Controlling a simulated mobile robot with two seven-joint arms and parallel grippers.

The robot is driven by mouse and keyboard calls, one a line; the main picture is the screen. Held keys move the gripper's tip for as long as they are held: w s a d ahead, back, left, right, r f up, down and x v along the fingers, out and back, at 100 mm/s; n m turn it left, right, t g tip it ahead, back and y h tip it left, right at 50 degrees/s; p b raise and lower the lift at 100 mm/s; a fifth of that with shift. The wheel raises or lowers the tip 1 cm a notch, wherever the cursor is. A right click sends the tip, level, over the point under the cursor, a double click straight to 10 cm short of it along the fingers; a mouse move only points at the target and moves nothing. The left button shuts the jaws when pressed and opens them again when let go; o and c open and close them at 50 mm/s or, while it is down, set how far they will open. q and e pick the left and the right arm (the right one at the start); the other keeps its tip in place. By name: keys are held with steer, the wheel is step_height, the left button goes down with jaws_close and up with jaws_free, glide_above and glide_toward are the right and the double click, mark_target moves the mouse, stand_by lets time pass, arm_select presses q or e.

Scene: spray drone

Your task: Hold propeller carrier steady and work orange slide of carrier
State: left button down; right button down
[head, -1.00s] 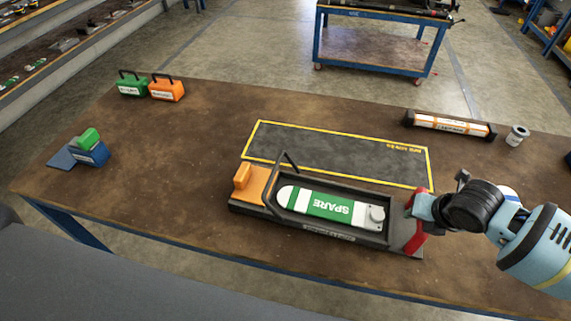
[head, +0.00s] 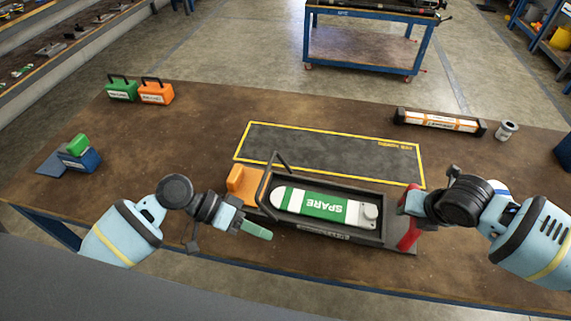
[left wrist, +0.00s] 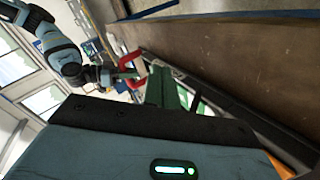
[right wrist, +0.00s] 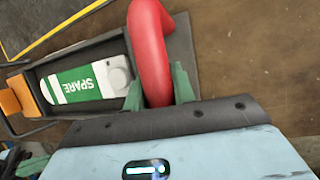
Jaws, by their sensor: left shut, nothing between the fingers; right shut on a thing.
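The propeller carrier (head: 330,236) is a dark tray lying on the bench, with a green and white SPARE propeller (head: 318,207) inside. Its orange slide (head: 241,184) is at the left end, beside a raised dark bail. The carrier's red handle (head: 410,232) is at the right end. My right gripper (head: 408,203) is shut on the red handle, which also shows between its fingers in the right wrist view (right wrist: 150,60). My left gripper (head: 262,232) is shut and empty, just in front of the carrier's left part, below and right of the orange slide.
A yellow-edged dark mat (head: 330,150) lies behind the carrier. Green (head: 122,89) and orange (head: 156,91) handled boxes stand at the back left, a blue and green block (head: 78,153) at far left. A long case (head: 440,122) and small can (head: 507,131) are at the back right.

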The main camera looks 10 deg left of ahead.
arm_select(q)
steer(key=w+a+r+n+t+y, duration=0.25)
steer(key=w+a, duration=0.35)
steer(key=a, duration=0.6)
steer(key=w+a+r+n+t+y, duration=0.1)
steer(key=w+a+r+t+y, duration=0.15)
steer(key=w+a, duration=0.65)
steer(key=shift+n+g+y, duration=0.25)
steer(key=shift+g+y, duration=0.15)
steer(key=f, duration=0.2)
steer(key=d+f, duration=0.1)
steer(key=f, duration=0.1)
steer(key=d+f, duration=0.1)
steer(key=f, duration=0.1)
steer(key=shift+f, duration=0.3)
steer(key=d, duration=0.3)
steer(key=shift+f, duration=0.25)
steer(key=shift+d, duration=0.6)
glide_toward(256, 184)
steer(key=x, duration=0.5)
arm_select(e)
steer(key=shift+a, duration=0.1)
arm_select(q)
steer(key=shift+a, duration=0.1)
